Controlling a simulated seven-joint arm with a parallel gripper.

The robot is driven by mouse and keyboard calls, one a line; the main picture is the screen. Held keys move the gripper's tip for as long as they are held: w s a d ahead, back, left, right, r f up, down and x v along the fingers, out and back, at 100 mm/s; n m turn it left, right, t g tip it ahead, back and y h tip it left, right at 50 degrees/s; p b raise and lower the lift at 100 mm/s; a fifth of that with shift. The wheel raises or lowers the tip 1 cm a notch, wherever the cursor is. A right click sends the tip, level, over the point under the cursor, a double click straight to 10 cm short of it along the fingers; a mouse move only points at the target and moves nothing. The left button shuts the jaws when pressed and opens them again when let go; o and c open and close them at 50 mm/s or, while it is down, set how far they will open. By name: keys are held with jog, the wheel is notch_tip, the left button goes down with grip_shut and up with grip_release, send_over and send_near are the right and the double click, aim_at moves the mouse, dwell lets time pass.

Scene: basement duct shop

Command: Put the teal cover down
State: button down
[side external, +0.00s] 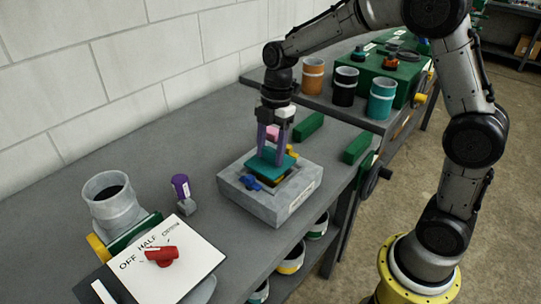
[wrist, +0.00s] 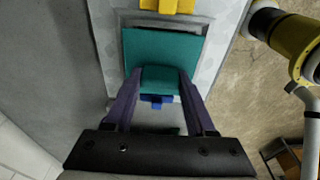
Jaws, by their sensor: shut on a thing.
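My gripper (side external: 271,150) has its two purple fingers shut on the raised teal block of the teal cover (side external: 283,162). In the wrist view the fingers (wrist: 159,84) press on both sides of that block, and the flat teal plate (wrist: 160,48) spreads beyond it. The cover is over the opening of a grey box (side external: 290,203). A dark gap shows along the plate's far edge, and it looks slightly skewed to the opening. I cannot tell whether it touches the box. A blue latch (side external: 250,183) and a yellow latch (side external: 292,151) sit at opposite ends of the opening.
A purple-topped piece (side external: 181,187), a grey duct collar (side external: 112,200) and a white panel with a red handle (side external: 162,256) stand left of the box. Green blocks (side external: 308,127) lie behind it. Orange, black and teal cups (side external: 346,86) stand farther back. Bench is clear just left of the box.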

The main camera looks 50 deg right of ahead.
jog(key=shift+f, duration=0.85)
jog(key=shift+f, duration=0.3)
jog(key=shift+c, duration=1.2)
grip_release()
jog(key=shift+f, duration=0.1)
notch_tip(320, 180, up, 12)
jog(key=d, duration=0.2)
jog(key=s+f+m+t+h, duration=0.1)
jog(key=s+m+t, duration=0.4)
jog(key=s+m, duration=1.3)
jog(key=shift+s+t+h, duration=0.3)
jog(key=shift+s+h, duration=0.1)
jog(key=shift+s, duration=1.9)
